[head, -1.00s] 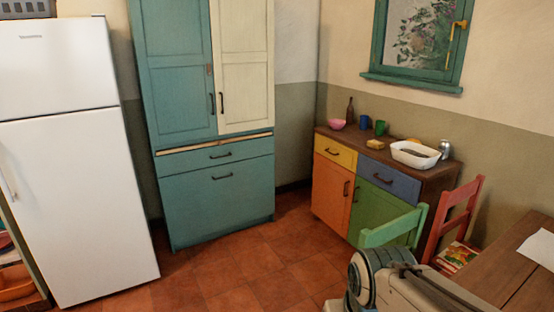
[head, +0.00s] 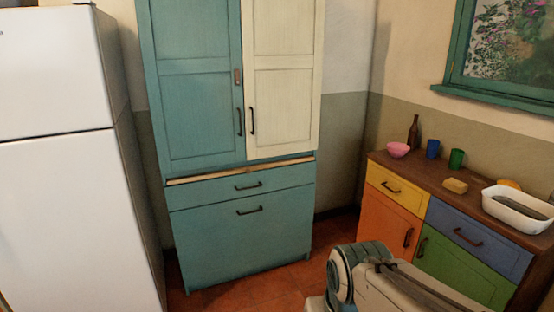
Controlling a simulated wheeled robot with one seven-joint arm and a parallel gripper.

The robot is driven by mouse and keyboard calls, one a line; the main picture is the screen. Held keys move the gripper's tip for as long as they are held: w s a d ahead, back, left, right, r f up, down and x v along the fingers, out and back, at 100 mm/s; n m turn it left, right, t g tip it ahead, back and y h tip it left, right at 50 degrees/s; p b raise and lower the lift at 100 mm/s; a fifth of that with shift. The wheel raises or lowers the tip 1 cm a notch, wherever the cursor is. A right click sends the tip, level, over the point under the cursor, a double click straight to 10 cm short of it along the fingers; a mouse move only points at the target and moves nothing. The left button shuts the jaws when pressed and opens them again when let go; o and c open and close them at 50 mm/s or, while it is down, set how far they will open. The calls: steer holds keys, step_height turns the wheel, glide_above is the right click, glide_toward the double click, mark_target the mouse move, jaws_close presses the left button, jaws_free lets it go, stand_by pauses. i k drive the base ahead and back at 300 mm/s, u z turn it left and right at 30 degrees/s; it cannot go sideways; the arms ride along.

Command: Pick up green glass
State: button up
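The green glass (head: 457,159) stands upright on top of the low multicoloured sideboard, toward the back by the wall. A blue glass (head: 433,149) stands just to its left. Part of my arm shows at the bottom of the head view, in front of the sideboard. My gripper itself is not in view.
On the sideboard (head: 375,160) are also a pink bowl (head: 398,150), a dark bottle (head: 414,132), a yellowish block (head: 455,186) and a white basin (head: 512,212). A tall teal and cream cupboard (head: 240,199) and a white fridge (head: 70,210) stand left. Tiled floor (head: 262,288) lies between.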

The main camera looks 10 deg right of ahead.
mark_target(456, 155)
steer(key=z, duration=0.1)
steer(key=i, duration=1.65)
steer(key=z, duration=0.9)
steer(key=i, duration=1.8)
steer(key=z, duration=0.9)
steer(key=i, duration=0.3)
steer(key=z, duration=0.05)
